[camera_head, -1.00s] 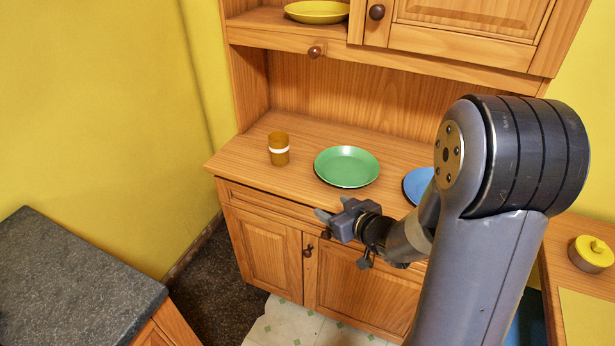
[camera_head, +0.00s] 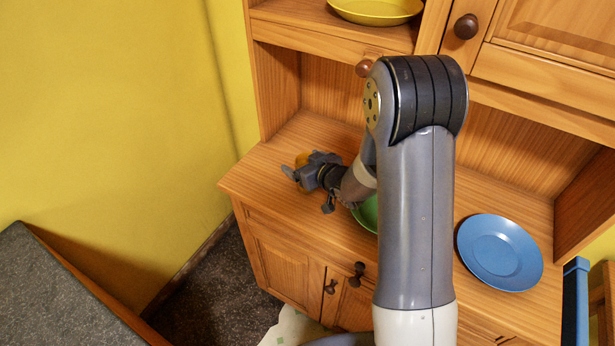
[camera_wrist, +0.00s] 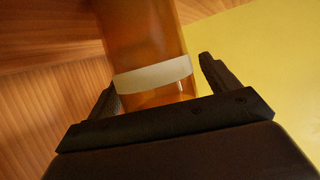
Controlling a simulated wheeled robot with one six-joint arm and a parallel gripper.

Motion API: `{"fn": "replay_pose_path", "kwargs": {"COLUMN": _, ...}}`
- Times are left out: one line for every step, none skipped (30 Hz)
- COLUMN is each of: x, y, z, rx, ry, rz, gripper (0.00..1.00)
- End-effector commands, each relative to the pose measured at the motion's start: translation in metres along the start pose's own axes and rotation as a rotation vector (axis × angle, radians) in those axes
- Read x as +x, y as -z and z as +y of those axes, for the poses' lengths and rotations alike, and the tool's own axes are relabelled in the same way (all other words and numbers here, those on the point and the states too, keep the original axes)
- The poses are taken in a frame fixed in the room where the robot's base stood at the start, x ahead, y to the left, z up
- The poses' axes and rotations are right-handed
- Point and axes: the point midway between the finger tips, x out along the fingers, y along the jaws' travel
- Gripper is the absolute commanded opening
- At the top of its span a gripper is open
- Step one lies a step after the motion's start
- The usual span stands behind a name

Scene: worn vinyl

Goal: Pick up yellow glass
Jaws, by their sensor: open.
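The yellow glass is an amber cup with a pale band, standing on the wooden cupboard's counter (camera_head: 245,182). In the head view only a small part of the glass (camera_head: 303,158) shows behind my gripper (camera_head: 293,169). In the wrist view the glass (camera_wrist: 145,45) fills the upper middle. It shows between the two dark fingers of my gripper (camera_wrist: 157,78), with a gap beside the right finger. The left finger is close to the glass; I cannot tell if it touches. My gripper is open.
A green plate (camera_head: 366,214) is mostly hidden behind my arm. A blue plate (camera_head: 500,252) lies on the counter at the right. A yellow bowl (camera_head: 376,10) sits on the shelf above. A yellow wall (camera_head: 110,110) rises at the left. A dark worktop (camera_head: 50,300) is at the lower left.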

Motion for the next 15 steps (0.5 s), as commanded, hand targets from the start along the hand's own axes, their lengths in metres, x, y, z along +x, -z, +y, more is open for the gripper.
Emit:
{"fn": "replay_pose_path", "kwargs": {"x": 0.001, "y": -0.0002, "z": -0.0001, "rx": 0.0, "ry": 0.0, "rz": -0.001, "gripper": 0.83}}
{"fn": "replay_pose_path", "kwargs": {"x": 0.0012, "y": -0.0004, "z": -0.0001, "rx": 0.0, "ry": 0.0, "rz": -0.001, "gripper": 0.83}}
{"fn": "replay_pose_path", "kwargs": {"x": 0.0012, "y": -0.0004, "z": 0.0, "rx": 0.0, "ry": 0.0, "rz": 0.0, "gripper": 0.83}}
{"fn": "replay_pose_path", "kwargs": {"x": 0.0011, "y": -0.0005, "z": 0.0, "rx": 0.0, "ry": 0.0, "rz": 0.0, "gripper": 0.83}}
{"fn": "replay_pose_path", "kwargs": {"x": 0.0011, "y": -0.0004, "z": 0.0001, "rx": 0.0, "ry": 0.0, "rz": 0.0, "gripper": 0.83}}
{"fn": "replay_pose_path", "kwargs": {"x": 0.001, "y": -0.0004, "z": 0.0001, "rx": 0.0, "ry": 0.0, "rz": 0.0, "gripper": 0.83}}
{"fn": "replay_pose_path", "kwargs": {"x": 0.001, "y": -0.0004, "z": 0.0001, "rx": 0.0, "ry": 0.0, "rz": 0.0, "gripper": 0.82}}
{"fn": "replay_pose_path", "kwargs": {"x": 0.001, "y": -0.0004, "z": 0.0001, "rx": 0.0, "ry": 0.0, "rz": 0.0, "gripper": 0.79}}
{"fn": "replay_pose_path", "kwargs": {"x": 0.0009, "y": -0.0004, "z": 0.0002, "rx": 0.0, "ry": 0.0, "rz": 0.0, "gripper": 0.76}}
{"fn": "replay_pose_path", "kwargs": {"x": 0.0009, "y": -0.0004, "z": 0.0002, "rx": 0.0, "ry": 0.0, "rz": 0.0, "gripper": 0.74}}
{"fn": "replay_pose_path", "kwargs": {"x": 0.0009, "y": -0.0004, "z": 0.0002, "rx": 0.0, "ry": 0.0, "rz": 0.0, "gripper": 0.71}}
{"fn": "replay_pose_path", "kwargs": {"x": 0.0008, "y": -0.0004, "z": 0.0002, "rx": 0.0, "ry": -0.001, "rz": 0.0, "gripper": 0.68}}
{"fn": "replay_pose_path", "kwargs": {"x": 0.0008, "y": -0.0004, "z": 0.0002, "rx": 0.0, "ry": -0.001, "rz": 0.0, "gripper": 0.65}}
{"fn": "replay_pose_path", "kwargs": {"x": 0.0008, "y": -0.0004, "z": 0.0002, "rx": 0.0, "ry": -0.001, "rz": 0.0, "gripper": 0.63}}
{"fn": "replay_pose_path", "kwargs": {"x": 0.0008, "y": -0.0003, "z": 0.0002, "rx": 0.0, "ry": -0.001, "rz": 0.0, "gripper": 0.6}}
